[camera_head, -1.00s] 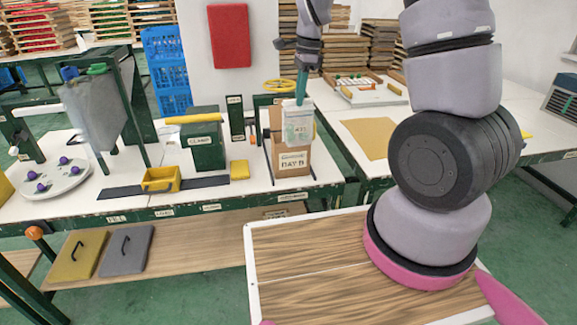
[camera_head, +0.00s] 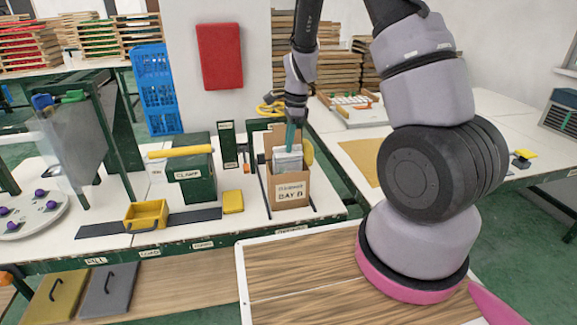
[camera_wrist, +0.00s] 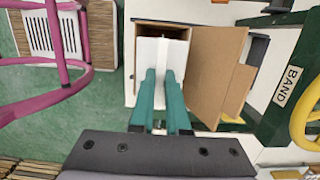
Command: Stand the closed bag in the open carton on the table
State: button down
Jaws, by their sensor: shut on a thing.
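The bag (camera_head: 288,160) is whitish, with its top between the teal fingers of my gripper (camera_head: 291,135). It is upright, its lower part inside the open brown carton (camera_head: 290,192) marked BAY B on the table. The carton's front wall hides the bag's bottom, so I cannot tell whether it touches the floor. In the wrist view the teal fingers of my gripper (camera_wrist: 161,80) are shut on the white bag (camera_wrist: 161,52), which lies within the opening of the carton (camera_wrist: 215,75). A carton flap stands open at its right.
A green clamp box (camera_head: 196,172), a yellow bin (camera_head: 146,215) and a small yellow block (camera_head: 233,202) stand left of the carton. A tan sheet (camera_head: 361,160) lies at the right.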

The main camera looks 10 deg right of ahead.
aim_at(289, 163)
jog(key=shift+f, duration=3.75)
jog(key=c, duration=0.9)
grip_release()
jog(key=shift+f, duration=0.1)
